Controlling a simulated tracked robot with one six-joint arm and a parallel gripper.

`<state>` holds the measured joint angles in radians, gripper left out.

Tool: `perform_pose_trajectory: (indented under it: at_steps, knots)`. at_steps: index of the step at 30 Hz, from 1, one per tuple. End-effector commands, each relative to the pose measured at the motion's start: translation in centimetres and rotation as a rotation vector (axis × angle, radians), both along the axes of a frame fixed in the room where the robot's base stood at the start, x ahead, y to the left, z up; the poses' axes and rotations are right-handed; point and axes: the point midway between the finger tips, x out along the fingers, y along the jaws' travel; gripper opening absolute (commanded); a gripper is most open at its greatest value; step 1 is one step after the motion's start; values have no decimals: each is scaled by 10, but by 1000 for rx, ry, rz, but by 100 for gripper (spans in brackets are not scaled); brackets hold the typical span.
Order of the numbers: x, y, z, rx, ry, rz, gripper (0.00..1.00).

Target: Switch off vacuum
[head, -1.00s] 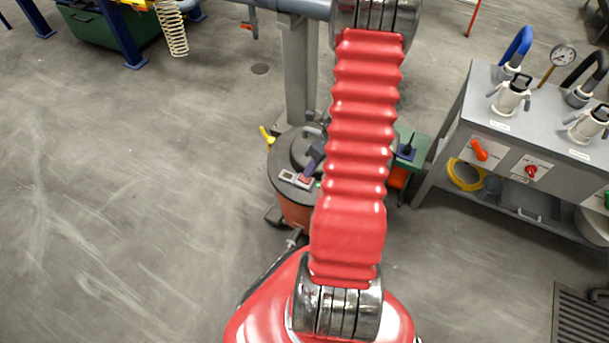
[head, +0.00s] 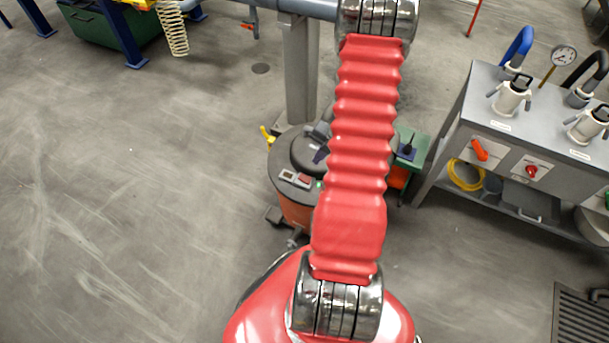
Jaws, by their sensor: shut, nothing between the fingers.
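The vacuum (head: 293,205) is a round canister with a dark grey top and an orange body, standing on the floor left of my arm. On its top is a small switch panel (head: 297,178) with a pale-framed dark part and a red part, and a small green spot shows to its right. Which way the switch is set is too small to tell.
A grey bench (head: 540,115) with pale pumps, an orange handle and a red knob stands at the right. A grey post (head: 299,80) rises behind the vacuum. A green box (head: 412,150) is right of my arm. Open floor lies to the left.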

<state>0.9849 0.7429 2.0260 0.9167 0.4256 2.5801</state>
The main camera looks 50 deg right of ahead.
Motion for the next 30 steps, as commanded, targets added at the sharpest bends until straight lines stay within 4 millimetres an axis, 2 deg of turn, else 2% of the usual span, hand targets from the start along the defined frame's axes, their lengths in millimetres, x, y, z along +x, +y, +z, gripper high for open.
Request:
perform_pose_trajectory:
  at_steps: [8,14,30]
  knots:
    - [0,0,-2,0,0,2,0]
    - [4,1,-13,0,0,2,0]
    - [24,8,-72,1,1,3,0]
